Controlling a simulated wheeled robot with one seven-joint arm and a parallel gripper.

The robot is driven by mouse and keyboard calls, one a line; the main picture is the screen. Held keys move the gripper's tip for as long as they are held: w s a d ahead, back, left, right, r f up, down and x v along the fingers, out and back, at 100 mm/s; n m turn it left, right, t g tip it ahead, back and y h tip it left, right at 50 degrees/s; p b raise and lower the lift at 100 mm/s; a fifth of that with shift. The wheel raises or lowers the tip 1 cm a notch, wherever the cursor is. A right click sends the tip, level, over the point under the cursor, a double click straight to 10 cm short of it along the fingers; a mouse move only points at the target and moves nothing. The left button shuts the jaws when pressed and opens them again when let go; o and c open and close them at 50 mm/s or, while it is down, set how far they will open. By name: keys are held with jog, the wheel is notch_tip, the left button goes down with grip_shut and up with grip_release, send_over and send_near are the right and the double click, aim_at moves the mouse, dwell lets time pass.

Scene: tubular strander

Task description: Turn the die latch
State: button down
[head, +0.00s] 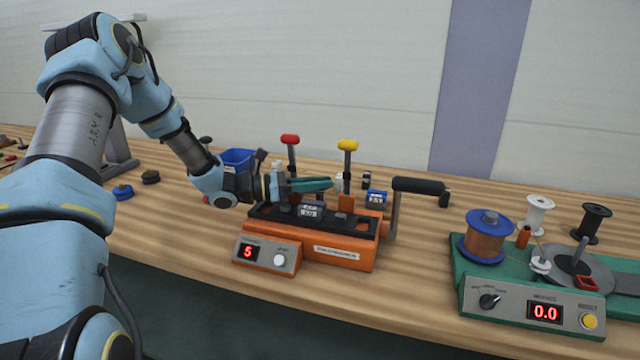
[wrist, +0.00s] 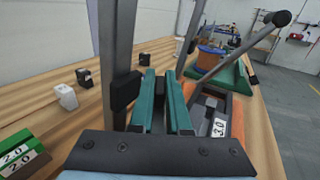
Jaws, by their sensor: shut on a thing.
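My gripper (head: 322,184) reaches in from the left, low over the black top of the orange machine (head: 345,257). Its teal fingers also show in the wrist view (wrist: 161,76). They are shut on a small part between them, apparently the die latch, which the fingers mostly hide. How far the latch is turned cannot be told. A red-knobbed lever (head: 289,140) stands behind the fingers, and a yellow-knobbed lever (head: 347,147) stands just past the fingertips. Labelled die blocks (head: 311,211) sit on the machine top beneath the gripper.
A crank with a black grip (head: 420,186) rises at the machine's right end. A green-based spool unit (head: 470,262) stands farther right. A blue bin (head: 238,158) is behind my gripper. Green labelled blocks (wrist: 22,158) lie left in the wrist view.

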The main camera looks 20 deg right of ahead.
jog(key=c, duration=0.9)
grip_release()
jog(key=shift+t, duration=0.3)
